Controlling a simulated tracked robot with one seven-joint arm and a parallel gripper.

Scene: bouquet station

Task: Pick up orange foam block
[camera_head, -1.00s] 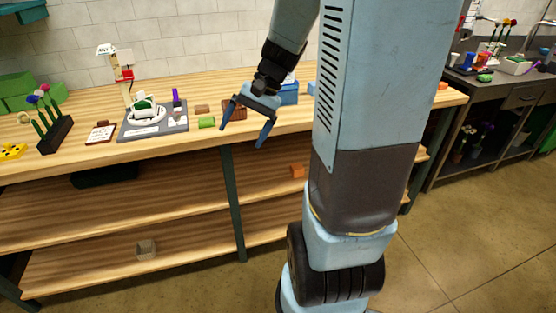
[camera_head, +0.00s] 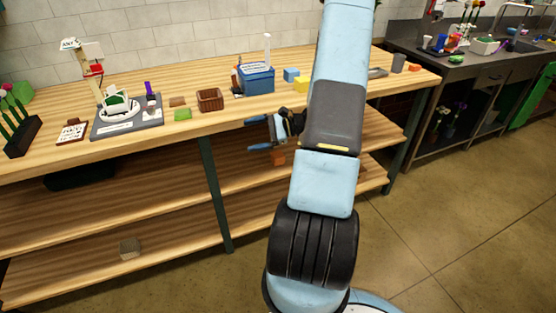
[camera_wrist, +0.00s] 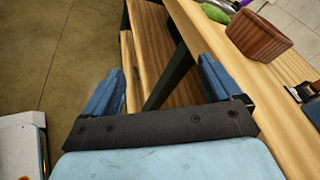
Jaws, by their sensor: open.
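An orange block (camera_head: 278,157) lies on the middle shelf under the wooden workbench, just below and right of my gripper. A second orange block (camera_head: 414,67) sits on the bench top near its right end. I cannot tell which of them is foam. My gripper (camera_head: 258,134) is open and empty in front of the bench's front edge, its fingers pointing left in the head view. In the wrist view my gripper (camera_wrist: 160,75) shows two blue fingers spread apart, with nothing between them but shelf, bench leg and floor. No orange block shows there.
A bench leg (camera_head: 213,190) stands left of my gripper. A grey block (camera_head: 130,247) lies on the bottom shelf. Open floor lies right.

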